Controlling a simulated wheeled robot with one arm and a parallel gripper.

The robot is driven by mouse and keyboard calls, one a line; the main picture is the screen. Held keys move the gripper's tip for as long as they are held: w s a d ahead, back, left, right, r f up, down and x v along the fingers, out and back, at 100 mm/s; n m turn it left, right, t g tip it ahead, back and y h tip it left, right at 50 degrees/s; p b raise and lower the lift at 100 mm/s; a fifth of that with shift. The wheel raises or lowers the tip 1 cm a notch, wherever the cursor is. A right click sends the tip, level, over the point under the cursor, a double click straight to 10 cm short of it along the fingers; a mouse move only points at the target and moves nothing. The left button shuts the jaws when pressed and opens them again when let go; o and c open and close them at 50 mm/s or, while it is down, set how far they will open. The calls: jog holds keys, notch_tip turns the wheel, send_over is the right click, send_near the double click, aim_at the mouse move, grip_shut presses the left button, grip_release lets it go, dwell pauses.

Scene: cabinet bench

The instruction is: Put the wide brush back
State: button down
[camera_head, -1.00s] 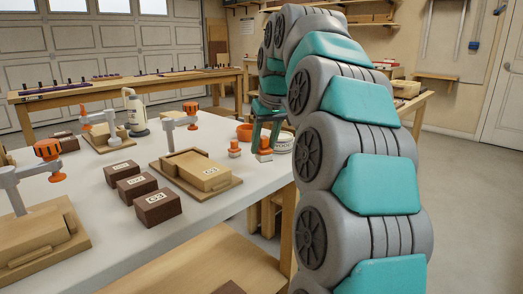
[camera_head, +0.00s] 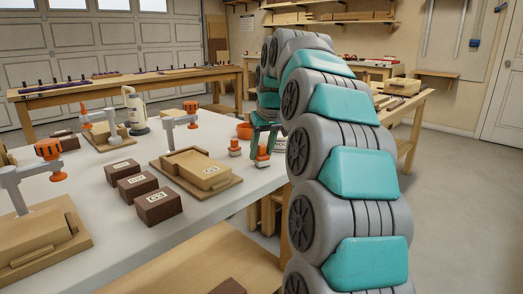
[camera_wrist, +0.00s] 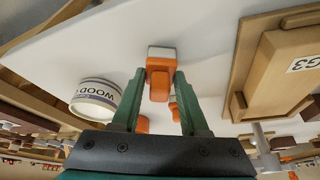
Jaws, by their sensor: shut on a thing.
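The wide brush (camera_wrist: 160,75) shows as an orange handle with a pale grey end, between the fingertips in the wrist view. In the head view it is an orange piece with a pale base (camera_head: 262,158) near the table's right edge. My gripper (camera_wrist: 160,82) is shut on it, with a green finger on either side. In the head view my gripper (camera_head: 263,146) points down over the table beside a second similar orange piece (camera_head: 235,147). I cannot tell whether the brush's pale end touches the table. Its far side is hidden.
A wooden box on a tray (camera_head: 204,173), several dark blocks (camera_head: 158,206), orange-topped clamps (camera_head: 190,108) and a white bottle (camera_head: 135,110) stand on the white table (camera_head: 105,230).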

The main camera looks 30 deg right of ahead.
jog(key=shift+f, duration=0.1)
jog(key=shift+c, duration=2.1)
grip_release()
jog(key=shift+r, duration=0.2)
jog(key=p+v, duration=0.1)
jog(key=v, duration=1.1)
jog(key=shift+a, duration=0.1)
